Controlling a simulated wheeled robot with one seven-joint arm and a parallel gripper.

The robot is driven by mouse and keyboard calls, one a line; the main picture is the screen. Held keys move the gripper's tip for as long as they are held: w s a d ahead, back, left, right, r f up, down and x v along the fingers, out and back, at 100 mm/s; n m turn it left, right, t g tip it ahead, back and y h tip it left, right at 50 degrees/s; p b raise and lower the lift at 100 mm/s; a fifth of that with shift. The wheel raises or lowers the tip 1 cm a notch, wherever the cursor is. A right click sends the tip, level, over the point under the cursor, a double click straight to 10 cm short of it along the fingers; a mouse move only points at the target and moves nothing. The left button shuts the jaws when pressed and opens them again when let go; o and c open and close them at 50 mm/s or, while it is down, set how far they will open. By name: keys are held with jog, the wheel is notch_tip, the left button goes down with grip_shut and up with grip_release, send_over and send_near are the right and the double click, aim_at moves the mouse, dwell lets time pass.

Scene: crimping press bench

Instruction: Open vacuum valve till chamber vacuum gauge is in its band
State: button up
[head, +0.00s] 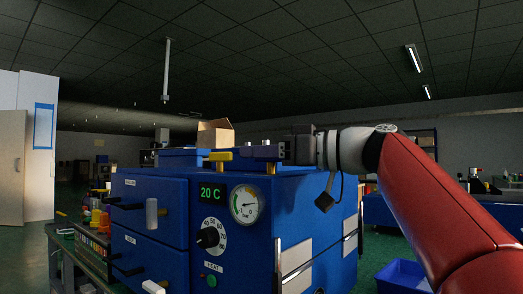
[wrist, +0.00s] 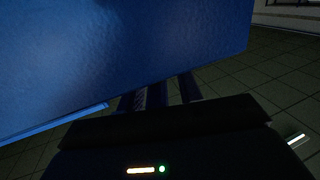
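The blue machine (head: 300,215) has a round white gauge (head: 245,204) on its front, with a coloured arc and a dark needle. The needle's exact reading against the band is too small to tell. A yellow lever (head: 219,157) sits at the machine's top front edge; I cannot tell for certain that it is the vacuum valve. My gripper (head: 262,152) is at the machine's top edge, to the right of the lever and apart from it. Its fingers (wrist: 160,95) show dark in the wrist view, below a large blue surface (wrist: 120,60). Their opening is unclear.
A green display (head: 210,192) reads 20 C, above a black knob (head: 208,238) and a green button (head: 211,280). A cardboard box (head: 215,133) stands behind. A blue bin (head: 402,277) is at lower right.

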grip_shut()
jog(key=shift+n+g+y, duration=0.3)
jog(key=shift+n+g, duration=0.1)
jog(key=shift+g, duration=0.4)
jog(key=n+g+p, duration=0.1)
jog(key=g, duration=0.1)
jog(key=n+g+p, duration=0.1)
jog(key=n+g, duration=0.1)
jog(key=shift+s+r+g+y, duration=0.2)
jog(key=shift+g+y, duration=0.1)
jog(key=shift+y, duration=0.1)
jog(key=n+g, duration=0.2)
jog(key=shift+s+a+f+g, duration=0.1)
jog(key=shift+s+g, duration=0.1)
jog(key=shift+g, duration=0.2)
jog(key=shift+s+n+g+h+p, duration=0.15)
jog(key=shift+n+g+h+p, duration=0.15)
jog(key=shift+n+g, duration=0.65)
jog(key=shift+g, duration=0.55)
